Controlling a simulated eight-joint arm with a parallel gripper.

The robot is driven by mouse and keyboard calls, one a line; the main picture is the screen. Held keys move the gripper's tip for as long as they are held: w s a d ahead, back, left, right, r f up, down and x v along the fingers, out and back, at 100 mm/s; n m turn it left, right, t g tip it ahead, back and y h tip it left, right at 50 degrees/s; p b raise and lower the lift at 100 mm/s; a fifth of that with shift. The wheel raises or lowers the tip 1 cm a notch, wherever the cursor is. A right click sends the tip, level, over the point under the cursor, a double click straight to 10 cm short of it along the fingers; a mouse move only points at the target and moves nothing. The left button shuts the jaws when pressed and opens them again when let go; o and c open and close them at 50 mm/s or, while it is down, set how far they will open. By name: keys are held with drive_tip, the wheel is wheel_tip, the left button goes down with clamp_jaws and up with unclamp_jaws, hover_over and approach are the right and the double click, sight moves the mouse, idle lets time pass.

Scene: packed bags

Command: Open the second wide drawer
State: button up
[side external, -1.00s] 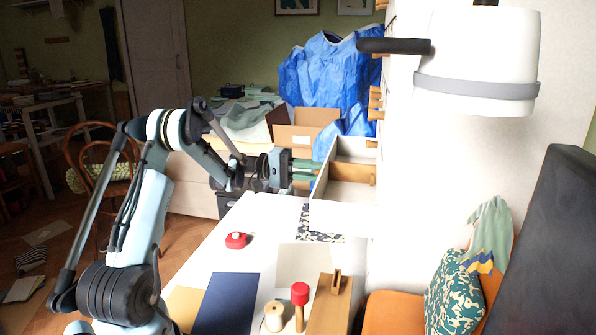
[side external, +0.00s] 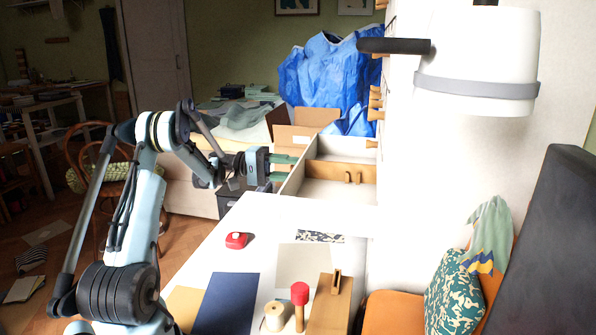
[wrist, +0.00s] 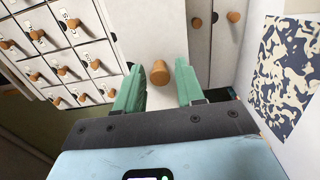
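The wide white drawer (side external: 340,190) is pulled well out from the cabinet in the side external view, and its inside shows with a wooden divider (side external: 325,172). My gripper (side external: 285,167) is at the drawer's front end, at the left. In the wrist view my gripper (wrist: 161,85) has two green fingers apart, with clear gaps on both sides of a round wooden knob (wrist: 159,72). The knob is on a white front panel (wrist: 150,30), between or just beyond the fingertips; the exact depth is unclear.
Small labelled drawers with wooden knobs (wrist: 65,70) fill the wrist view's left. A white table (side external: 215,250) holds a red object (side external: 236,240) and a dark blue sheet (side external: 227,303). A blue bag (side external: 325,75) and cardboard box (side external: 292,137) stand behind the drawer. A white lamp-like cylinder (side external: 480,60) hangs at upper right.

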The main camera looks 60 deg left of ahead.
drive_tip(key=shift+o, duration=0.4)
drive_tip(key=s+a+r, duration=0.3)
drive_tip(key=r, duration=0.4)
drive_tip(key=shift+s+a, duration=0.25)
drive_tip(key=shift+s, duration=0.05)
drive_tip(key=d+r+m+g, duration=0.2)
drive_tip(key=d+g, duration=0.2)
drive_tip(key=d, duration=0.9)
drive_tip(key=d+r+m+g, duration=0.2)
drive_tip(key=d+g, duration=0.2)
drive_tip(key=d, duration=0.9)
drive_tip(key=s+d+f+g+y, duration=0.1)
drive_tip(key=s+d+f+y, duration=0.3)
drive_tip(key=d+f, duration=0.15)
drive_tip(key=s+a+f+m+t+y, duration=0.2)
drive_tip(key=f+m+y, duration=0.3)
drive_tip(key=f+y, duration=0.3)
drive_tip(key=shift+s+f+t+y, duration=0.4)
drive_tip(key=shift+s+t, duration=0.3)
drive_tip(key=shift+s, duration=0.2)
